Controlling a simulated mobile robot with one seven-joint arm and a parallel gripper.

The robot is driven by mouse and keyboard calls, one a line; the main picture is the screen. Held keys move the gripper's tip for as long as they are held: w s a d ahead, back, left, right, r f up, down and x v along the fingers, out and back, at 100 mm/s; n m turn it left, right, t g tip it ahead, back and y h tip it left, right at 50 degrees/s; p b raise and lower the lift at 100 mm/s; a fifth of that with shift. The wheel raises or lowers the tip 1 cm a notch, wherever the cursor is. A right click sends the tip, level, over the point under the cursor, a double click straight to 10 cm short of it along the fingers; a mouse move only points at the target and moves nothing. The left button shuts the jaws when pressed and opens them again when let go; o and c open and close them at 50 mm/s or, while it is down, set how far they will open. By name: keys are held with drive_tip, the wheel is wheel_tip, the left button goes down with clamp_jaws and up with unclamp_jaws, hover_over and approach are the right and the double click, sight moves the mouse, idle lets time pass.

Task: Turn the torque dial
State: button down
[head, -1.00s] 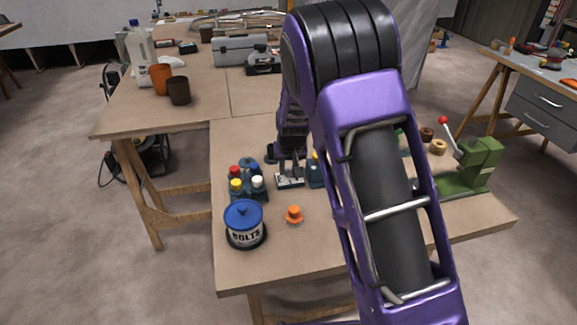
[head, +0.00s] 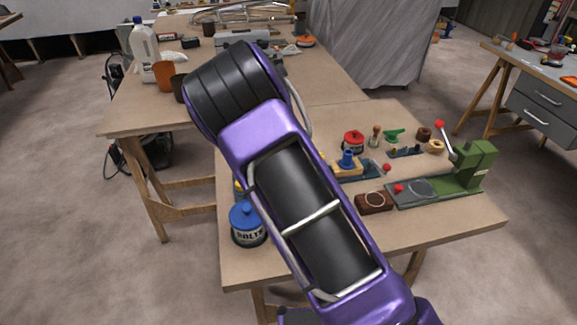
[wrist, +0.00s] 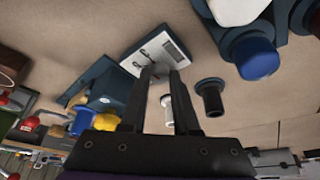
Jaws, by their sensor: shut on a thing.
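In the wrist view, a small device (wrist: 172,45) with a white face and a grey display panel stands on the bench, dark marks on its face. My gripper (wrist: 161,72) reaches to the near edge of that face, its two black fingers close together. It is shut on a small part there, which I take for the torque dial; the fingers mostly hide it, so its angle cannot be read. In the head view my purple arm hides the gripper and the device.
A blue-capped bottle (wrist: 257,58) and a black peg (wrist: 210,98) stand right of the fingers in the wrist view. In the head view, a blue-lidded bolts tin (head: 247,226) is left of my arm; a brown block (head: 373,203) and a green press (head: 472,168) are right.

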idle(0.3)
drive_tip(key=c, duration=0.7)
unclamp_jaws()
drive_tip(key=shift+o, duration=0.2)
drive_tip(key=p+v, duration=0.1)
drive_tip(key=v, duration=1.6)
drive_tip(key=shift+a+r+p, duration=0.15)
drive_tip(key=shift+r+p, duration=0.1)
drive_tip(key=shift+p, duration=0.1)
drive_tip(key=shift+w, duration=0.15)
